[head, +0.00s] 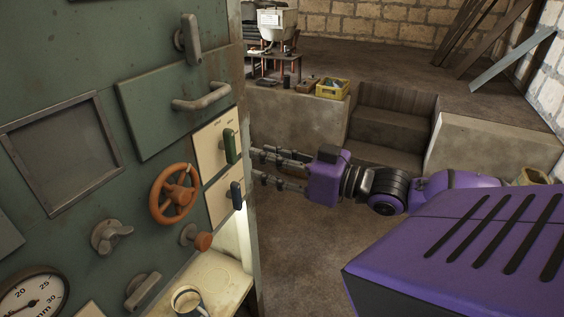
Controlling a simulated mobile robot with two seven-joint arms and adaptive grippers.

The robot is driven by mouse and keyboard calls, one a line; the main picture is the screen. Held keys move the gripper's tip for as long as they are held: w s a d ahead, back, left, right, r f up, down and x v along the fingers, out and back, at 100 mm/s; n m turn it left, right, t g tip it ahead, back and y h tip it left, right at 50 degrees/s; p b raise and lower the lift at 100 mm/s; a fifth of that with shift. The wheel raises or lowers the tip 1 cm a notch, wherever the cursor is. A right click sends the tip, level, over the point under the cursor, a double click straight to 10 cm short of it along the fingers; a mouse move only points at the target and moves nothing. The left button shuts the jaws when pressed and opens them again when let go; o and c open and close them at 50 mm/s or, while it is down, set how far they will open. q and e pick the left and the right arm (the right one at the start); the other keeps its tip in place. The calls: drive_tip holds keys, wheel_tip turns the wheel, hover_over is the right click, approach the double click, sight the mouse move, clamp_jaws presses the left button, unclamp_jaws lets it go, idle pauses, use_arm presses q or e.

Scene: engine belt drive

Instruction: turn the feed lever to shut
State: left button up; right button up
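A green lever handle (232,146) stands upright on a cream plate (209,153) at the right edge of the green machine panel. A dark blue lever handle (237,195) sits on a second cream plate (218,199) below it. The plates' lettering is too small to read, so I cannot tell which is the feed lever. My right gripper (256,164) comes in from the right with its fingers apart and points at the panel's edge. Its fingertips are just right of the green handle, with nothing seen between them; contact cannot be told. My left gripper is not in view.
The panel also carries an orange handwheel (175,193), an orange knob (200,240), a grey wing knob (110,236), a grey bar handle (203,97) and a gauge (32,300). A mug (188,301) stands on a shelf below. Open floor lies right of the panel.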

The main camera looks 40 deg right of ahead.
drive_tip(key=shift+v, duration=1.4)
idle(0.5)
